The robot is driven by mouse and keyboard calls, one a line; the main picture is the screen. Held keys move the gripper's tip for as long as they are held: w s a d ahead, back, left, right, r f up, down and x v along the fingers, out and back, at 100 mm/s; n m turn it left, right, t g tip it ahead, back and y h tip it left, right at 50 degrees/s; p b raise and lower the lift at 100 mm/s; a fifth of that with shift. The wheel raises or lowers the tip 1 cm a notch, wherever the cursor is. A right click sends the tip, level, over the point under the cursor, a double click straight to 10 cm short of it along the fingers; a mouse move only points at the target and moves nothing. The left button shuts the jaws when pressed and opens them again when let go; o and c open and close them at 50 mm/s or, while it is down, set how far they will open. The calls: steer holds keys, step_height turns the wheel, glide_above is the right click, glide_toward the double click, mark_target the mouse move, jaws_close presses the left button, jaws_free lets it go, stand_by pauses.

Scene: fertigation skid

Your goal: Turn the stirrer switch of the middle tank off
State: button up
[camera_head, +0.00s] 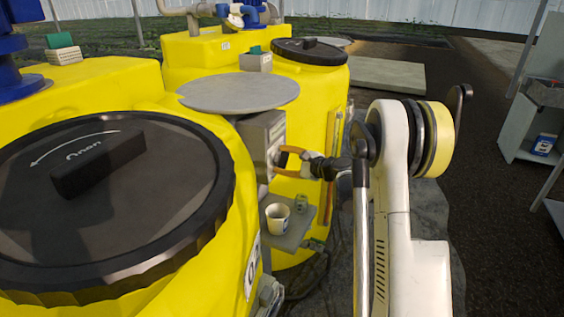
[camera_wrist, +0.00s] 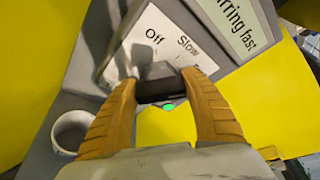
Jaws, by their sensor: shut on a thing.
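A grey switch box (camera_head: 260,138) stands beside the large near yellow tank (camera_head: 215,215), which has a "02" label partly in view. My gripper (camera_head: 283,160) reaches the box from the right. In the wrist view my gripper (camera_wrist: 160,90) has its two orange fingers closed around the black switch knob (camera_wrist: 160,78), one on each side. The white plate (camera_wrist: 165,40) behind the knob reads "Off" and "Slow"; a further word is mostly hidden by a finger. A label (camera_wrist: 240,28) beside it ends in "rring fast". The knob's pointing direction cannot be told.
A white cup (camera_head: 277,218) stands on a grey shelf (camera_head: 290,236) below the box; its rim also shows in the wrist view (camera_wrist: 72,132). A round grey plate (camera_head: 240,92) is above the box. Another yellow tank (camera_head: 310,110) stands behind. A green light (camera_wrist: 168,107) shows below the knob.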

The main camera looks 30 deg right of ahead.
steer(key=n+t+b, duration=0.2)
steer(key=n, duration=0.2)
steer(key=shift+f+h+b, duration=0.15)
steer(key=shift+h+b, duration=0.15)
steer(key=shift+b, duration=0.05)
steer(key=n+t+b, duration=0.1)
steer(key=n, duration=0.2)
steer(key=shift+b, duration=0.3)
steer(key=n+t, duration=0.1)
steer(key=n, duration=0.1)
steer(key=n+y, duration=0.1)
steer(key=n, duration=0.2)
steer(key=shift+t+y, duration=0.3)
steer(key=shift+t, duration=0.1)
steer(key=shift+n+t+y, duration=0.3)
steer(key=shift+n+y, duration=0.6)
steer(key=shift+n, duration=1.2)
steer(key=o, duration=1.2)
